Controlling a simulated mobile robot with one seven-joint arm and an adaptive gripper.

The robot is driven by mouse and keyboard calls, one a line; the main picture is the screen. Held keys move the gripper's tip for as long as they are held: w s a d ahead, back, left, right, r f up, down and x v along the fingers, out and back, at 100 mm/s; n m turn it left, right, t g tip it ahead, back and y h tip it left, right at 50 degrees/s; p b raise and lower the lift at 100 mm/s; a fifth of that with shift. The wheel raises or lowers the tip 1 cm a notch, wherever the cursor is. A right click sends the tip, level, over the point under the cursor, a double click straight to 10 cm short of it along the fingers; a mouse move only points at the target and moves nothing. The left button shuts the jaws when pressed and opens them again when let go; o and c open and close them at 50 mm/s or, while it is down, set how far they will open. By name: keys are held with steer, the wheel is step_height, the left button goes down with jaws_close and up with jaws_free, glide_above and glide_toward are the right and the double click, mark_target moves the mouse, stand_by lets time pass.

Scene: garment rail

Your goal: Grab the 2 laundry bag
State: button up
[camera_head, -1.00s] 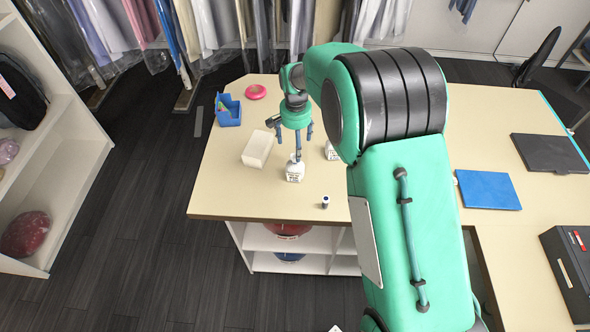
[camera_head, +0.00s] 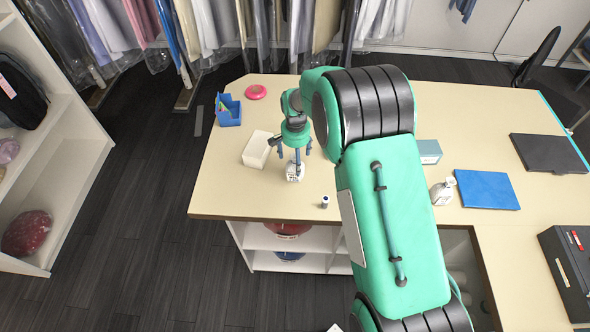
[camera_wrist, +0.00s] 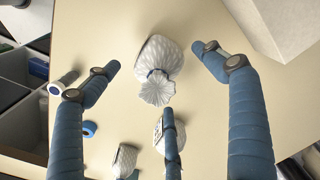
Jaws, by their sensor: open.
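A small white tied bag (camera_wrist: 160,60) lies in the middle of the wrist view, between my spread fingers and apart from them. Other white bags show lower down, one (camera_wrist: 124,160) at the bottom left and one (camera_wrist: 158,135) partly behind my finger. No number is readable on any of them.
A small dark-and-white cylinder (camera_head: 325,201) stands near the front edge of the table (camera_head: 225,190). A blue bin (camera_head: 228,112) and pink ring (camera_head: 256,91) lie farther back.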

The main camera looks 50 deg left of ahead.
steer(key=shift+f, duration=0.1)
steer(key=shift+s+d+f+p, duration=0.15)
steer(key=shift+f+p, duration=0.35)
steer(key=shift+f, duration=2)
steer(key=c, duration=1.4)
steer(key=shift+r, duration=0.1)
steer(key=shift+r, duration=1)
steer(key=shift+s+r+b, duration=0.15)
steer(key=shift+r+b, duration=0.25)
steer(key=shift+r, duration=0.35)
steer(key=s+d, duration=0.2)
steer(key=d, duration=0.2)
steer(key=s+d+r+b, duration=0.1)
steer(key=s+d, duration=0.2)
steer(key=d, duration=0.2)
steer(key=s+d+b, duration=0.1)
steer(key=s+d, duration=0.2)
steer(key=d, duration=0.1)
steer(key=shift+d+r, duration=0.25)
